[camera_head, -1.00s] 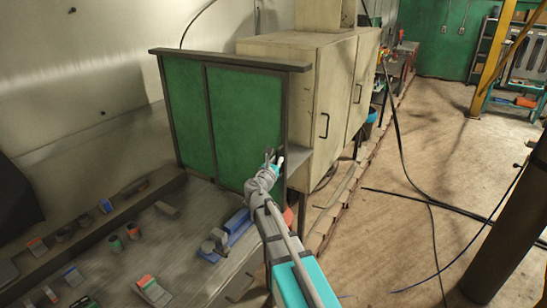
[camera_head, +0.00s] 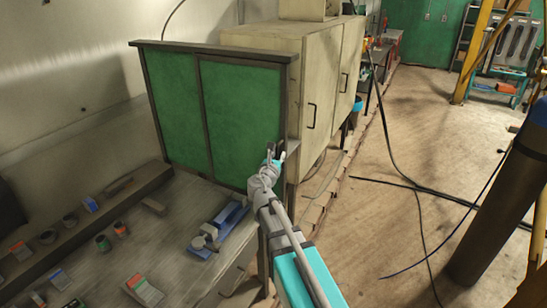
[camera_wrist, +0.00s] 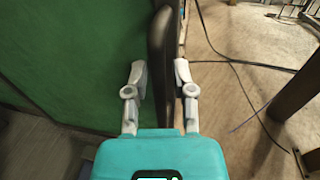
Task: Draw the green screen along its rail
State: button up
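The green screen (camera_head: 240,120) stands upright in a dark frame, with two panels in the head view. A dark rail (camera_head: 215,51) runs along its top. My gripper (camera_head: 275,156) is at the lower part of the screen's right edge. In the wrist view the green surface (camera_wrist: 60,60) fills the left side. A dark, rounded upright bar (camera_wrist: 160,60), at the screen's edge, lies between the two pale fingers of my gripper (camera_wrist: 161,80). The fingers stand apart on either side of it; firm contact on both sides does not show.
A beige cabinet (camera_head: 285,75) stands just behind and right of the screen. A bench (camera_head: 165,235) in front holds a blue tool (camera_head: 220,226) and several small items. A dark cylinder (camera_head: 500,205) stands at right. Cables cross the open floor (camera_head: 410,120).

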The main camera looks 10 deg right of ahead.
jog(key=shift+o, duration=0.4)
jog(key=shift+s+a, duration=0.1)
jog(key=shift+a, duration=0.05)
jog(key=v, duration=1.2)
